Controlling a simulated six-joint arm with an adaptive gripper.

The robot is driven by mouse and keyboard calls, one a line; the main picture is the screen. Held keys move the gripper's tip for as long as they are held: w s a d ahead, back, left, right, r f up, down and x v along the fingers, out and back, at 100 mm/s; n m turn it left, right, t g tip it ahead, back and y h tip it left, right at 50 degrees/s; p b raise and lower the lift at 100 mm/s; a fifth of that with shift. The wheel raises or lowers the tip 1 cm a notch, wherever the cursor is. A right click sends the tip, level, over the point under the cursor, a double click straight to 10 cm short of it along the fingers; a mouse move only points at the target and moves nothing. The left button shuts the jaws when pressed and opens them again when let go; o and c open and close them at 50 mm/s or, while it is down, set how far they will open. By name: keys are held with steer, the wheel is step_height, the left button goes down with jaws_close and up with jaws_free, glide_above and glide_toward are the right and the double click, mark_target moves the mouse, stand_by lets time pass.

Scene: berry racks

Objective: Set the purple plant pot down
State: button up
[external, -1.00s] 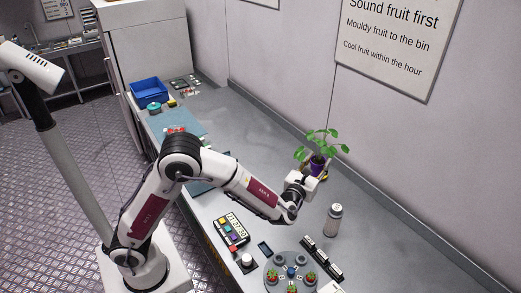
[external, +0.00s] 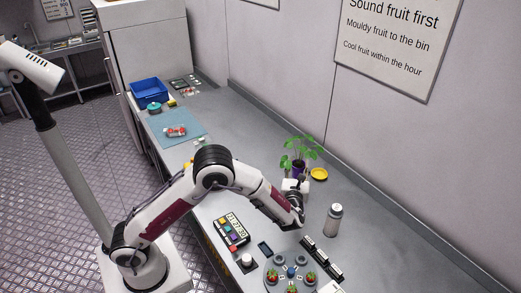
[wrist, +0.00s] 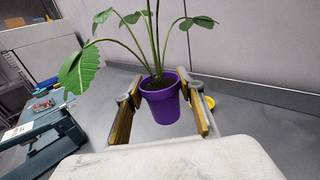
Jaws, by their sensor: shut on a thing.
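The purple plant pot (wrist: 160,104) holds a plant with several long stems and green leaves (external: 298,150). In the wrist view it is upright between the two fingers of my gripper (wrist: 164,92), which are shut on it. In the external view the pot (external: 300,168) is mostly behind my gripper (external: 296,182), over the grey counter towards the wall. I cannot tell whether its base touches the counter. A yellow saucer (external: 318,174) lies on the counter just right of the pot; it also shows in the wrist view (wrist: 211,102), partly hidden by a finger.
A white-grey bottle (external: 333,220) stands to the right of my gripper. A keypad box (external: 232,230), a black rack (external: 322,258) and a round berry holder (external: 291,277) are nearer. A blue bin (external: 150,93) stands far left.

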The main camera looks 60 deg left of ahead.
steer(key=shift+f, duration=3.1)
steer(key=shift+f, duration=1.85)
steer(key=shift+f, duration=0.6)
steer(key=o, duration=1.1)
steer(key=shift+o, duration=0.2)
steer(key=shift+r, duration=0.1)
